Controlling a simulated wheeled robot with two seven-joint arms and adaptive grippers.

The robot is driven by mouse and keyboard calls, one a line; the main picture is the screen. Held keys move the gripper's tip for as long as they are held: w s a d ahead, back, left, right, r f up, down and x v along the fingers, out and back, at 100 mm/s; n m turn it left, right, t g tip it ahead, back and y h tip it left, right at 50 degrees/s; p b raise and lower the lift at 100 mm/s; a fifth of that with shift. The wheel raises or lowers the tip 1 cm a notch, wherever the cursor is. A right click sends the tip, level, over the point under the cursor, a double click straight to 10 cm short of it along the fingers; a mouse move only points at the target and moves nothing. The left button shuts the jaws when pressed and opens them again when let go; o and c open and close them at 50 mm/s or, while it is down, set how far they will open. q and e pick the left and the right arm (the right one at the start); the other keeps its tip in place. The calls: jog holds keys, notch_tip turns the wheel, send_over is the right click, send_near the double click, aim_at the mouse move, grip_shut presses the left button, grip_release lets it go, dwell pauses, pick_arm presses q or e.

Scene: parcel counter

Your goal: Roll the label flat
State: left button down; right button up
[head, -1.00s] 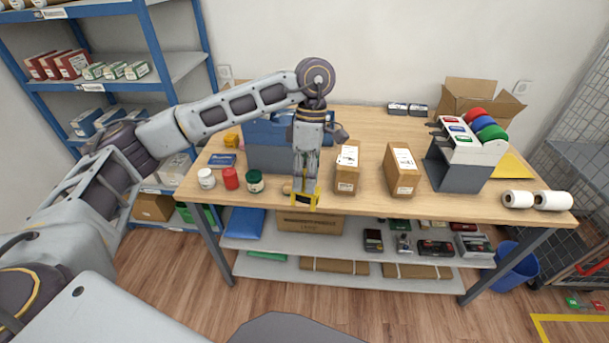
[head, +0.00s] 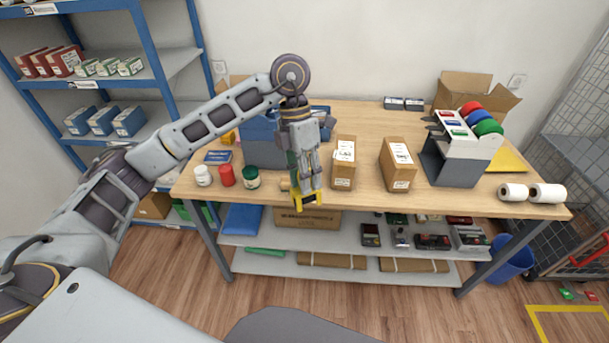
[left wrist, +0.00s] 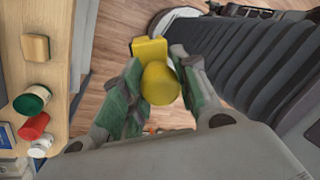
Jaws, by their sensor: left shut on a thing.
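My left gripper (head: 304,180) is shut on a yellow tool (head: 307,202). In the left wrist view, the yellow tool (left wrist: 158,82) shows a rounded end between the fingers and a blocky part beyond; whether it is a roller I cannot tell. It hangs at the table's front edge, with floor behind it in the wrist view. Two brown boxes stand to the right of the gripper: the nearer box (head: 342,178) has a white label (head: 345,150), and the other box (head: 397,178) has a white label (head: 401,153). Neither touches the gripper. My right gripper is not in view.
White (head: 203,176), red (head: 227,175) and green (head: 251,178) jars stand left of the gripper. A tan block (left wrist: 35,47) lies beside it. A blue-grey bin (head: 262,150) is behind. A grey rack (head: 455,165) and white rolls (head: 546,193) stand right.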

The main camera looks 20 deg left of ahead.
pick_arm(q)
jog(key=n, duration=0.3)
jog(key=n+t, duration=0.1)
jog(key=n, duration=0.2)
jog(key=shift+s+d+n+t+h, duration=0.15)
jog(key=shift+n+t+h, duration=0.15)
jog(key=shift+h, duration=0.1)
jog(key=shift+n+t, duration=0.4)
jog(key=shift+n, duration=1)
jog(key=shift+n, duration=0.3)
jog(key=shift+r, duration=0.1)
